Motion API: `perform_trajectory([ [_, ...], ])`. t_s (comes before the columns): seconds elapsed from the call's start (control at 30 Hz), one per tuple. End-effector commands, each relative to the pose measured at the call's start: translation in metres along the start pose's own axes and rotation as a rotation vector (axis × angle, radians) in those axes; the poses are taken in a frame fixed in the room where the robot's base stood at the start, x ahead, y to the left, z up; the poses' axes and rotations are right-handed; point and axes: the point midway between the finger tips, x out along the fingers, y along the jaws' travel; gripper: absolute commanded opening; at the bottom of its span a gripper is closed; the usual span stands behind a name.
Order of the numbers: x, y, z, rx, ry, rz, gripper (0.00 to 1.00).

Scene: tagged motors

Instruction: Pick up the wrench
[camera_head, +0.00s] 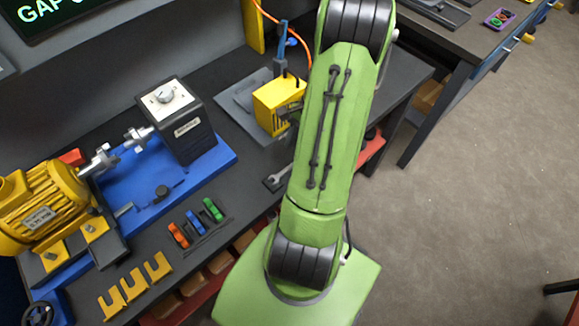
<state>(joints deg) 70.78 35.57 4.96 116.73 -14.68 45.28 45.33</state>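A grey wrench (275,180) lies on the dark bench top near its front edge, just left of my green arm. Its open-jaw end shows. The rest of it runs behind my arm and is hidden. My arm crosses the middle of the picture from bottom to top. My gripper does not show, so its state and its place relative to the wrench cannot be seen.
A yellow motor (42,208) and a black gearbox (182,125) stand on a blue base (160,195) to the left. Colored tags (196,222) and yellow shims (136,287) lie along the front. A yellow box (278,104) stands behind the wrench. Grey floor (480,200) is open at right.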

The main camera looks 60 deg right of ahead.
Motion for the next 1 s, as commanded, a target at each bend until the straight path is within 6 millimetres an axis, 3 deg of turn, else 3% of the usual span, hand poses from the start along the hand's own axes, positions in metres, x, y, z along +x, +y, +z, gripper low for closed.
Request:
perform_trajectory([
  [0.33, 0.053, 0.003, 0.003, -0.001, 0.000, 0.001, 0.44],
  [1.0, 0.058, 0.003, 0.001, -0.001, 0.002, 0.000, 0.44],
])
